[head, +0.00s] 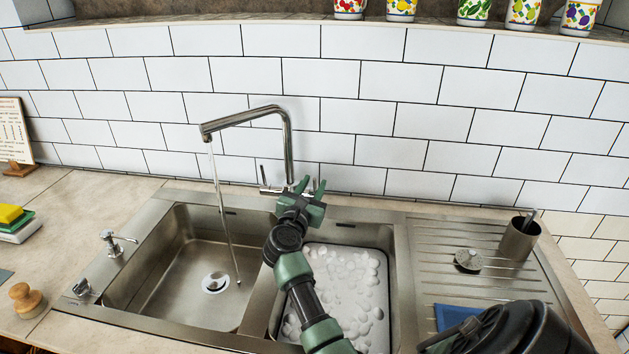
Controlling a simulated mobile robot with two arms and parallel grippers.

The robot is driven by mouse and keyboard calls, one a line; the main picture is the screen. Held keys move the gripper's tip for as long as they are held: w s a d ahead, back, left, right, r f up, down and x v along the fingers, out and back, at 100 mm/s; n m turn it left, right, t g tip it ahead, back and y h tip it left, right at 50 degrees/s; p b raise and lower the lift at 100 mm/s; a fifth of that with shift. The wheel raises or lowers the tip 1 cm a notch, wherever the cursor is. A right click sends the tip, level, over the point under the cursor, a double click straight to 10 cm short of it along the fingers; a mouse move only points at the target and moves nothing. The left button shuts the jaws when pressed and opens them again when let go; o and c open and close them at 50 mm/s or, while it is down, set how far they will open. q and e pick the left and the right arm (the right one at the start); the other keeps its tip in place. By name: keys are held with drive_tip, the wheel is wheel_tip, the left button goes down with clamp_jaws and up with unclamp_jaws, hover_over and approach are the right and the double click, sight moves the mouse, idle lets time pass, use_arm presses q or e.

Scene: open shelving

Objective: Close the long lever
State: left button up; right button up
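A chrome faucet (288,142) stands behind the double sink, its spout reaching left over the left basin. A stream of water (221,205) runs from the spout into that basin. The thin long lever (263,175) stands upright at the left of the faucet's base. My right gripper (312,183), green and dark, is just right of the faucet's base in the picture. Its two fingers point up and are spread, with nothing visible between them. It partly covers the base, and I cannot tell whether it touches the faucet. My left gripper is not in view.
A soap dispenser (112,243) is at the left. A metal cup (520,240) and blue cloth (456,317) lie on the right drainboard. Tiled wall stands close behind the faucet.

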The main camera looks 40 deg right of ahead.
drive_tip(key=shift+w+d, duration=0.35)
drive_tip(key=shift+d, duration=0.25)
clamp_jaws()
idle(1.1)
